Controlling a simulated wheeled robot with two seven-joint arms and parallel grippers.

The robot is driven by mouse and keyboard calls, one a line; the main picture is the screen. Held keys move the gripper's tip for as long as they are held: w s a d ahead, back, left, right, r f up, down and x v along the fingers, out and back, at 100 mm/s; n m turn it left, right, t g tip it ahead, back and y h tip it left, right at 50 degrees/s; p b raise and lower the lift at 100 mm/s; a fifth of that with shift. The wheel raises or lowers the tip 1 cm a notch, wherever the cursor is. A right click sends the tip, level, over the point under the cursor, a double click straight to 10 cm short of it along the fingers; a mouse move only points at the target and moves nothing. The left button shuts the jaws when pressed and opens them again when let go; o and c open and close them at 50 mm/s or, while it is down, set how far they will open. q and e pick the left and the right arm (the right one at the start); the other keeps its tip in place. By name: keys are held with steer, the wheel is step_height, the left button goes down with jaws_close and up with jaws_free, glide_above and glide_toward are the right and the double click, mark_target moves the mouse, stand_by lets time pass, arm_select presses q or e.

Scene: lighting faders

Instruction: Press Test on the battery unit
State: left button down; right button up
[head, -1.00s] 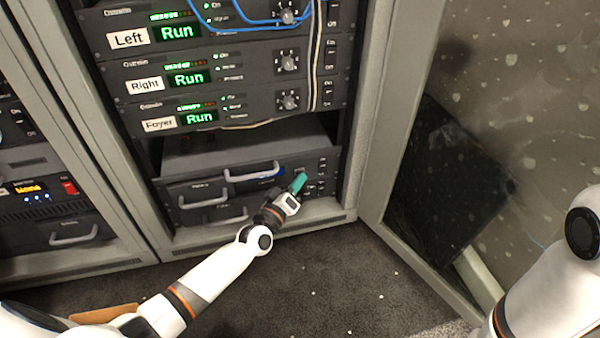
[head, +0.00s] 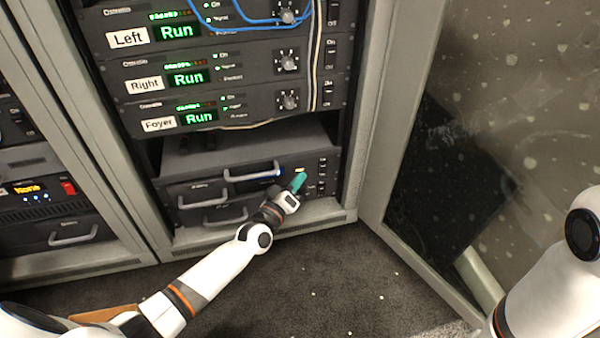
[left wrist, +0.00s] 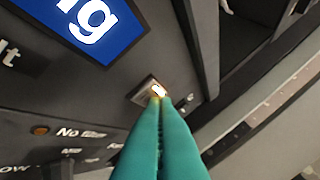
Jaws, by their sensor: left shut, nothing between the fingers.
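The battery unit (head: 250,158) is the lowest dark unit in the open rack, with grey handles on its front. A small button glows yellow-white at its right side in the head view (head: 299,170); the lit button (left wrist: 158,90) also shows in the left wrist view. My left gripper (head: 299,182) is shut and empty. Its teal fingertips (left wrist: 163,99) are at the lit button, covering its lower part; they look in contact. The button's label cannot be read. My right gripper is out of view.
Three units labelled Left, Right and Foyer (head: 159,124) sit above, each showing Run. Blue and white cables hang over them. An open door (head: 470,130) stands at the right. A second rack with a handled unit (head: 73,233) is at the left. The carpet in front is mostly clear.

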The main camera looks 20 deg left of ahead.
arm_select(q)
steer(key=shift+s, duration=0.1)
steer(key=shift+s+d+p, duration=0.4)
steer(key=shift+s+p, duration=0.15)
steer(key=s+d+p, duration=0.1)
steer(key=s, duration=0.1)
steer(key=s+d+p, duration=0.1)
steer(key=s+p, duration=0.1)
steer(key=shift+d, duration=0.4)
steer(key=shift+r, duration=0.1)
stand_by(0.6)
